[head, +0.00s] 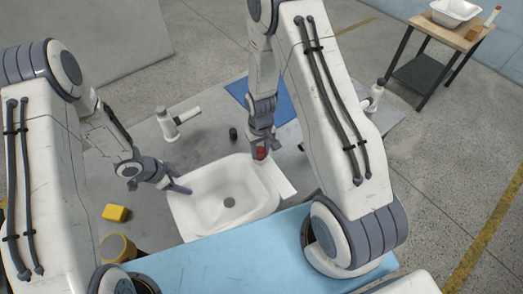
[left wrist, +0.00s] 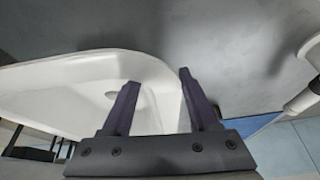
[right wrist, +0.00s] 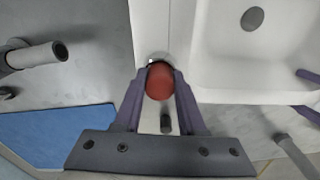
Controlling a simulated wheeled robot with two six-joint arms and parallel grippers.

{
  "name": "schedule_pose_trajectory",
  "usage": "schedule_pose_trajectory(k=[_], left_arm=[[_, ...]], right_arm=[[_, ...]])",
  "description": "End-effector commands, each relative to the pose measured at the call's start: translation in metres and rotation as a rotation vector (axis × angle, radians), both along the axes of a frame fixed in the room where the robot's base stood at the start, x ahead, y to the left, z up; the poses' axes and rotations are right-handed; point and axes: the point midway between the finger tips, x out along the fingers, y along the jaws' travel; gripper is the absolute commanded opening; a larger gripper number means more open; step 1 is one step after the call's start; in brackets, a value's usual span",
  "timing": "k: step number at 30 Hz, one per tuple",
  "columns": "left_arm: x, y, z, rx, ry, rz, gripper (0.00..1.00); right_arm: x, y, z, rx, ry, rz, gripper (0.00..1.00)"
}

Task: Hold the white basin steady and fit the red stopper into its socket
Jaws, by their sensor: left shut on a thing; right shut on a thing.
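The white basin (head: 207,190) lies on the grey table, with a round grey drain (head: 230,202) in its floor. My left gripper (head: 181,187) is at its left rim; in the left wrist view its fingers stand on either side of the basin wall (left wrist: 160,112), shut on it. My right gripper (head: 261,152) is shut on the red stopper (head: 261,154) at the basin's far right corner. In the right wrist view the stopper (right wrist: 160,82) sits between the fingertips over a white ledge beside the bowl. A pale ring shows at its far end; whether it touches the ledge or a socket I cannot tell.
A tap (head: 170,124) and a small dark cylinder (head: 233,134) stand behind the basin. A blue mat (head: 285,107) lies beyond. A yellow block (head: 115,212) and a yellow round container (head: 116,249) are at left. A light blue surface (head: 215,262) runs along the front.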

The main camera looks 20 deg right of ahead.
Motion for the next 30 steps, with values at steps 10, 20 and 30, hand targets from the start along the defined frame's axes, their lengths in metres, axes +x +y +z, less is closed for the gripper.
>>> schedule_pose_trajectory(k=[10, 20, 30], left_arm=[[-0.002, -0.001, -0.004, 0.001, 0.005, -0.002, 0.22], [-0.001, -0.002, -0.003, 0.000, 0.003, -0.003, 0.14], [0.000, -0.001, -0.002, 0.000, 0.001, -0.001, 0.14]], right_arm=[[-0.011, 0.001, -0.013, -0.002, 0.031, 0.008, 0.70], [-0.008, 0.000, -0.011, -0.001, 0.022, 0.005, 0.70], [-0.005, 0.000, 0.018, -0.001, 0.011, 0.004, 0.70]])
